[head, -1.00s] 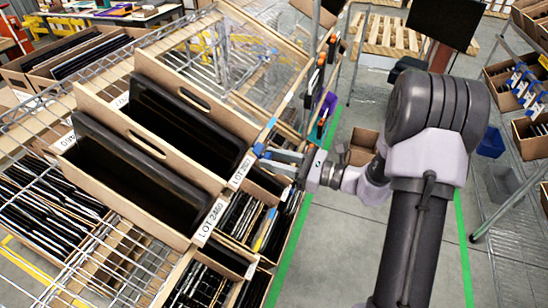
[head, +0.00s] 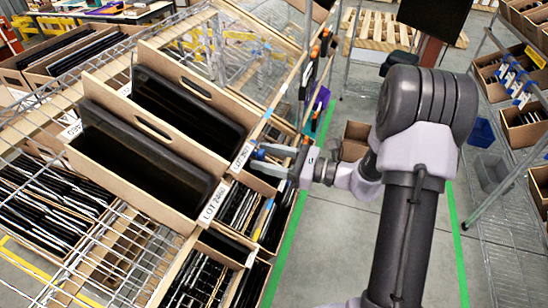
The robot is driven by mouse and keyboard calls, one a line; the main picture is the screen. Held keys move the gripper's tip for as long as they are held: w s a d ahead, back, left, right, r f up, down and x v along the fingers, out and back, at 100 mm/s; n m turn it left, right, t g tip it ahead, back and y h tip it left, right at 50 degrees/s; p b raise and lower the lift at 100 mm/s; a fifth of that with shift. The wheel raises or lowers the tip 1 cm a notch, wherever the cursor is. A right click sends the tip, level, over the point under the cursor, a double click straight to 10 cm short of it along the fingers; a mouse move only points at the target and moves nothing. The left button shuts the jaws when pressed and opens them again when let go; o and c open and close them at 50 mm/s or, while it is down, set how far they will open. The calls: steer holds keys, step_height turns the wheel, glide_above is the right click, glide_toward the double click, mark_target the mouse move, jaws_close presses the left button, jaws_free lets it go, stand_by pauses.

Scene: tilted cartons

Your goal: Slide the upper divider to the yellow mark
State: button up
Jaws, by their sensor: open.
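Two cardboard dividers with oval hand slots stand in a tilted carton on the wire rack at left. The upper divider (head: 185,78) is the farther one; a dark panel (head: 180,108) leans against its near side. The lower divider (head: 148,122) stands nearer, with another dark panel in front of it. White lot labels show at their right ends. My gripper (head: 258,153) is open, with bluish fingers pointing left at the upper label (head: 241,157). Whether it touches the carton there I cannot tell. I cannot make out a yellow mark on the carton.
Boxes of thin dark sheets stand below (head: 45,200) and at the right of the carton. Hanging tools (head: 318,80) are close behind my gripper. A green floor line (head: 292,235) borders the aisle. Shelves with bins stand at right.

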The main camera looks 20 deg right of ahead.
steer(key=p+v, duration=0.3)
steer(key=v, duration=1.4)
steer(key=shift+d, duration=0.2)
steer(key=shift+s, duration=0.1)
steer(key=s+a+r+n+g+h+b, duration=0.1)
steer(key=s+a+n+g, duration=0.15)
steer(key=a+n, duration=0.2)
steer(key=s+a+r+n+g+h, duration=0.2)
steer(key=a+n+g, duration=0.15)
steer(key=a, duration=0.25)
steer(key=s+a+r+n+g+h+b, duration=0.1)
steer(key=s+a+n+g, duration=0.15)
steer(key=a, duration=0.25)
steer(key=s+a+r+n+t+h+b, duration=0.1)
steer(key=s+a+r+n+t+h, duration=0.1)
steer(key=s+n+h, duration=0.5)
steer(key=shift+s+a+r+n+t+h, duration=0.4)
steer(key=shift+r+n+t+h, duration=0.45)
steer(key=shift+r+n, duration=0.65)
